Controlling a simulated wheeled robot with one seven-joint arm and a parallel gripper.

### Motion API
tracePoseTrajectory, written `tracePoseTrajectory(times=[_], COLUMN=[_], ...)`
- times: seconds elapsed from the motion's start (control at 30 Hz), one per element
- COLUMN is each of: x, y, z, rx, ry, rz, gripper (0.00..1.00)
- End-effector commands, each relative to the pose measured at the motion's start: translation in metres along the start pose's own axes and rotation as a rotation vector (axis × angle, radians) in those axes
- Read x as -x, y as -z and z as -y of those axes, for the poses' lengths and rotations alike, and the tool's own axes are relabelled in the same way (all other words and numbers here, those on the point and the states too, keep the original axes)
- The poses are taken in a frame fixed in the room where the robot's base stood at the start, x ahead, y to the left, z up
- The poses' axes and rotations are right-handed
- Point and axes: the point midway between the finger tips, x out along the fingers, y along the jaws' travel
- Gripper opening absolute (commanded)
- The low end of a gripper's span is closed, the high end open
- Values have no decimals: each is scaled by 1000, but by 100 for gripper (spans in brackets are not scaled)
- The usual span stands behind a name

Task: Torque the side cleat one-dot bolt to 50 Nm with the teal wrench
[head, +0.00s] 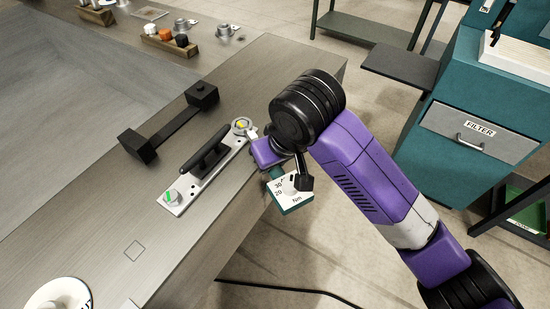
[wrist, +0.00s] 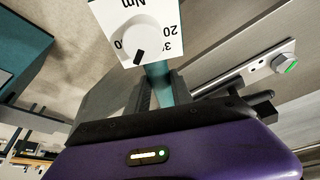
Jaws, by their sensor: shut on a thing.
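My gripper (head: 268,156) is shut on the teal wrench's shaft, which shows between the fingers in the wrist view (wrist: 160,84). The teal wrench (head: 292,205) has a white dial face marked Nm, with 20 and 30 readable; its knob (wrist: 137,40) has a black pointer. The black side cleat (head: 206,152) sits on a light metal plate. A bolt with a yellow mark (head: 241,125) is at the plate's far end, and a bolt with a green mark (head: 174,197) at the near end. The wrench's working end is close to the yellow-marked bolt; contact and dot counts are unclear.
A black bar with block ends (head: 172,129) lies left of the cleat. Wooden holders (head: 170,42) and metal parts stand at the back of the bench. A teal cabinet with a FILTER drawer (head: 478,131) stands right. The near bench top is mostly clear.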

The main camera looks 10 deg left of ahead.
Motion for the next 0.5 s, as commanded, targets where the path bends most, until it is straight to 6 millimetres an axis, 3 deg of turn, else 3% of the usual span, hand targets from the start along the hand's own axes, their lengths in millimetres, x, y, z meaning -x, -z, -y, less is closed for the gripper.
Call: tracePoseTrajectory(times=[0.5], x=[1], y=[1], z=[5], rx=[-23], ry=[-9], rz=[-1], gripper=[0])
